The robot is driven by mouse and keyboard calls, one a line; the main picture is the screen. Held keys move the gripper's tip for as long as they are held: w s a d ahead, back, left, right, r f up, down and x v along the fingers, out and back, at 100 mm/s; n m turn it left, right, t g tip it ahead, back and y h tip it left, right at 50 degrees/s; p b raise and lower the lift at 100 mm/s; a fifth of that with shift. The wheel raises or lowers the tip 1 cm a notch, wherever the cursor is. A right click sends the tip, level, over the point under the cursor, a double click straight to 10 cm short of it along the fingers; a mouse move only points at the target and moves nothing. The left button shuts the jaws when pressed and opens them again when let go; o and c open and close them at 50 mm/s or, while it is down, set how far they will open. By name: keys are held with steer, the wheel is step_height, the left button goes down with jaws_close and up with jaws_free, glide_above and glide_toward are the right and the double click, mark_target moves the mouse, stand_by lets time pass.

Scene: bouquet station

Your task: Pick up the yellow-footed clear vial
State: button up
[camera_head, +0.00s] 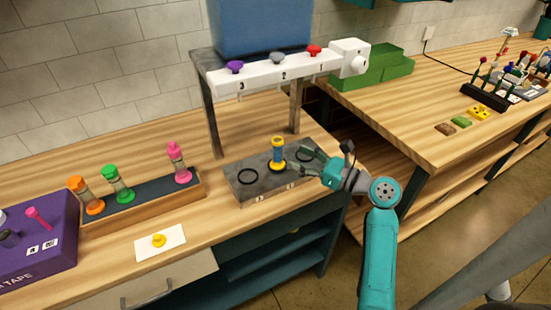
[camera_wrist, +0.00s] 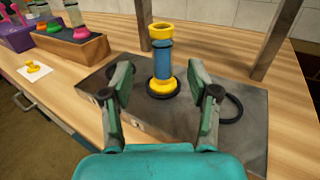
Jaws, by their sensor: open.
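The yellow-footed vial (camera_head: 278,152) stands upright on a dark grey slab (camera_head: 240,198) with black rings. It has a yellow foot and yellow rim, and its body looks blue, so it seems to hold something blue. It also shows in the wrist view (camera_wrist: 163,62), upright and centred between my fingers. My gripper (camera_head: 305,162) is open and empty, just right of the vial in the head view. In the wrist view my gripper (camera_wrist: 162,80) has one finger on each side of the vial, with gaps. Whether the fingertips reach past it is hard to tell.
A dispenser stand (camera_head: 275,72) with purple, grey and red knobs rises behind the slab; its legs flank the vial. A wooden rack (camera_head: 152,204) with orange, green and pink vials stands left. A white card (camera_head: 172,246) with a yellow piece lies in front. A purple box (camera_head: 40,260) is far left.

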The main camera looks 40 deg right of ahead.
mark_target(278, 147)
steer(key=shift+x, duration=3.8)
steer(key=shift+d, duration=0.2)
jaws_close()
